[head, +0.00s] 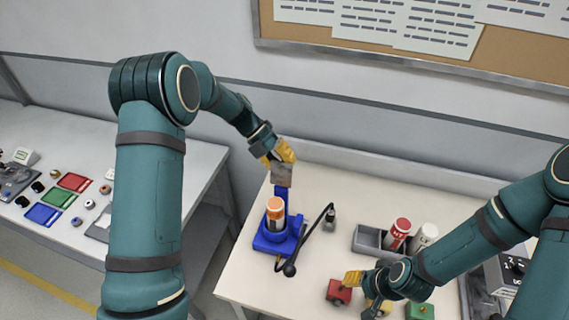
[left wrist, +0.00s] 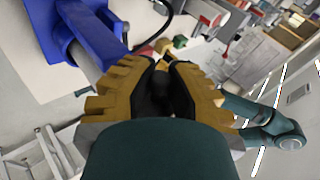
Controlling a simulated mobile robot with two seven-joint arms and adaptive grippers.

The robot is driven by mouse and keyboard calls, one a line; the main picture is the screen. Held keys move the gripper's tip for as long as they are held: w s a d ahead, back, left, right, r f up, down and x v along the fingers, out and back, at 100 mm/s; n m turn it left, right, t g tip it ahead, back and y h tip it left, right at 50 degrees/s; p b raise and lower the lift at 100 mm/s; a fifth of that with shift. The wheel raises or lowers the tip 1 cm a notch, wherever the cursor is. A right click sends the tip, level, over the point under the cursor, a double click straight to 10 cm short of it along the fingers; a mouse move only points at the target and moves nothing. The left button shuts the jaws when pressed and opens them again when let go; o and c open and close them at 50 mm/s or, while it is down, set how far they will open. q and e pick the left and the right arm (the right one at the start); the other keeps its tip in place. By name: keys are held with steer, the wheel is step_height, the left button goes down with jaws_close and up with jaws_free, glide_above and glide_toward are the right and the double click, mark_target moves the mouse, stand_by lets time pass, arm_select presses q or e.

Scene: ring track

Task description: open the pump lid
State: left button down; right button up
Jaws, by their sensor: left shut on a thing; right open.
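In the left wrist view the blue pump (left wrist: 62,28) lies beyond the yellow fingers (left wrist: 160,85). My right gripper (head: 364,291) is open, low beside a red block (head: 338,292).
A black cable (head: 318,228) with a dark bulb (head: 289,270) runs beside the pump. A grey bin (head: 370,239) near red and white bottles (head: 400,233) stands to its right. A green block (head: 419,311) is at the front. Another table (head: 170,160) stands left, across a gap.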

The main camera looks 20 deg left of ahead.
arm_select(q)
steer(key=c, duration=0.8)
jaws_free()
steer(key=shift+a, duration=0.1)
steer(key=v, duration=1.2)
